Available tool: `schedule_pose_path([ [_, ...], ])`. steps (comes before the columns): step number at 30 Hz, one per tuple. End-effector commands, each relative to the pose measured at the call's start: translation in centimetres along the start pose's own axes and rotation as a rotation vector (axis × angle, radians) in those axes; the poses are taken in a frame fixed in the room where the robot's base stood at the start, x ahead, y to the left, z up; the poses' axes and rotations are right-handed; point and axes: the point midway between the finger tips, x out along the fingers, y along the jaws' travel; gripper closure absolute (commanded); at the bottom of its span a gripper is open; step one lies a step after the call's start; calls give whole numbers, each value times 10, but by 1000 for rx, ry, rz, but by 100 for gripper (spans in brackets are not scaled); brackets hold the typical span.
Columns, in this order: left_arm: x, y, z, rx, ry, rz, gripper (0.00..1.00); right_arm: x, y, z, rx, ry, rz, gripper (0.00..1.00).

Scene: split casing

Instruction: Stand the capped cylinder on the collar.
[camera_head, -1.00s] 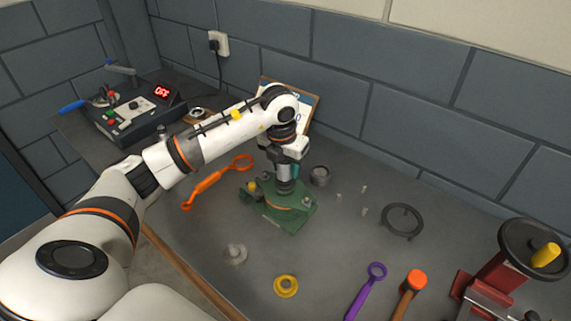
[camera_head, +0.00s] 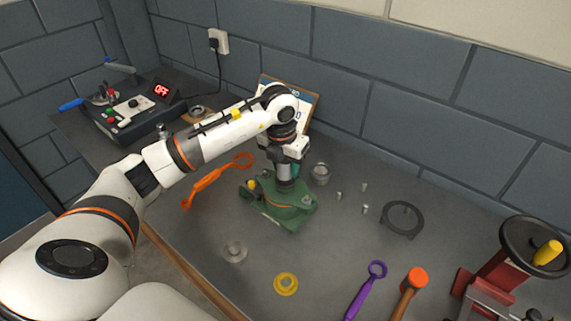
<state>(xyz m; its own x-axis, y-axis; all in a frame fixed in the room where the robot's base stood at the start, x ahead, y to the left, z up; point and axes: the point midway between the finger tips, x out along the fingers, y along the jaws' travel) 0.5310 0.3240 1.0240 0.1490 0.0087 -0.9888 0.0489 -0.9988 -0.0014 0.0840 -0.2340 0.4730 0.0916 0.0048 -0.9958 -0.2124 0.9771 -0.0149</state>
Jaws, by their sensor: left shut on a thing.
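My left gripper (camera_head: 289,150) reaches over the green fixture (camera_head: 290,215) and points down. It is shut on a grey cylinder (camera_head: 285,173), which looks upright. The gripper hides the cylinder's upper part. The cylinder's lower end is at the middle of the green fixture; I cannot tell whether it touches. An orange arc shows on the fixture below it. I cannot tell for sure which part is the collar. A yellow flanged ring (camera_head: 286,293) and a grey flanged piece (camera_head: 235,258) lie apart at the front. My right gripper is not in view.
A grey cup-like part (camera_head: 320,174) and several small pins (camera_head: 364,209) stand right of the fixture. An orange wrench (camera_head: 205,180) lies left. A black ring (camera_head: 391,229), purple wrench (camera_head: 359,299), hammer (camera_head: 416,279) and red vise (camera_head: 497,275) are at right. A control box (camera_head: 130,112) stands back left.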

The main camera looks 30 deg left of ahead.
Motion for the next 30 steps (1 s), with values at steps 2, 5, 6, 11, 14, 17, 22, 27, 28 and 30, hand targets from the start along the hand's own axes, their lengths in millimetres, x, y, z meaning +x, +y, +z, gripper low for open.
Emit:
schedule_pose_path([
  [2,0,0,0,0,1,0,86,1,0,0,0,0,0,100],
  [5,1,0,0,0,1,0,86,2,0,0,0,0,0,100],
  [6,1,0,0,0,1,0,86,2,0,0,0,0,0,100],
  [11,2,0,0,0,1,0,48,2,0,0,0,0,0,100],
  [14,2,0,0,0,1,0,34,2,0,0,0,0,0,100],
  [17,2,0,0,0,1,0,34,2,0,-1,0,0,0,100],
  [22,2,0,0,0,-1,0,34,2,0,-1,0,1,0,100],
  [27,2,0,0,0,0,0,34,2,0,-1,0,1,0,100],
  [28,2,0,0,0,0,0,34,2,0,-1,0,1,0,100],
  [30,2,0,0,0,0,0,34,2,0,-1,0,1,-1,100],
])
